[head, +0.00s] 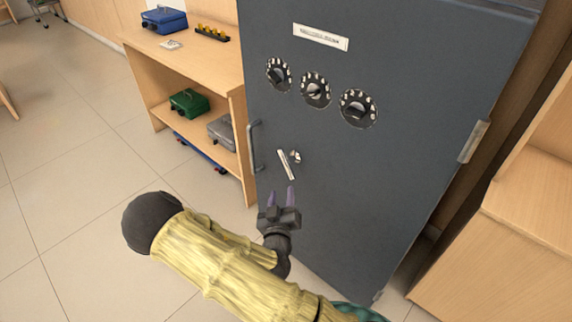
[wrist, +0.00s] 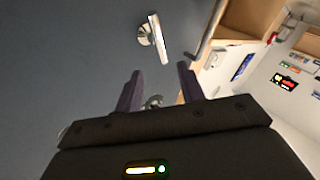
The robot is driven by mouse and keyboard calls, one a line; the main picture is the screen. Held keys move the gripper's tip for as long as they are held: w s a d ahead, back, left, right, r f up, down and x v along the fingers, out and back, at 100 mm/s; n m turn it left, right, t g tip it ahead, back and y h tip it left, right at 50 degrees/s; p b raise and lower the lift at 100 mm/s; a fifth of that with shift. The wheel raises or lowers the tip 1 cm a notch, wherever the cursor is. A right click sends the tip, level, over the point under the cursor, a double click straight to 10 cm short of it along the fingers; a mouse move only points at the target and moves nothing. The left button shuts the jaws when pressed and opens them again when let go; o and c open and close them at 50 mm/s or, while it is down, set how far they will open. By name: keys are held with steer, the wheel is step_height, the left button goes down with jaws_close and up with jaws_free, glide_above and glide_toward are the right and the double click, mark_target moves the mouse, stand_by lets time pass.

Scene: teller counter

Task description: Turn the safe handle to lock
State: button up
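The safe (head: 400,110) is a tall dark grey cabinet with its door closed. Its handle (head: 286,164) is a short silver lever, nearly upright and slightly tilted, low on the left part of the door. In the wrist view the handle (wrist: 159,40) shows beyond the fingertips on a round silver base. My gripper (head: 282,196) is just below the handle in the head view, apart from it. Its two purple fingers (wrist: 158,80) are spread and nothing is held between them. A small round silver fitting (head: 295,156) sits beside the lever.
Three black dials (head: 315,90) and a white label (head: 320,37) are above the handle. A fixed bar handle (head: 254,146) is at the door's left edge. A wooden shelf (head: 190,60) with coloured cash boxes stands left. Open floor (head: 70,180) lies farther left.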

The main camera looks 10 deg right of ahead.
mark_target(286, 165)
steer(key=w+b, duration=0.1)
steer(key=b, duration=0.3)
steer(key=shift+w+a+f, duration=0.15)
steer(key=shift+a+f, duration=0.05)
steer(key=b, duration=0.2)
steer(key=shift+w+d+b, duration=0.1)
steer(key=shift+w+b, duration=0.15)
steer(key=shift+b, duration=0.1)
steer(key=b, duration=0.3)
steer(key=shift+w+d, duration=0.2)
steer(key=shift+d, duration=0.05)
steer(key=b, duration=0.3)
steer(key=shift+d+f, duration=0.1)
steer(key=shift+d, duration=0.15)
steer(key=b+x, duration=0.1)
steer(key=x, duration=1)
steer(key=shift+w+d+b, duration=0.15)
steer(key=shift+w+b, duration=0.15)
steer(key=shift+w, duration=0.05)
steer(key=shift+r, duration=0.2)
jaws_close()
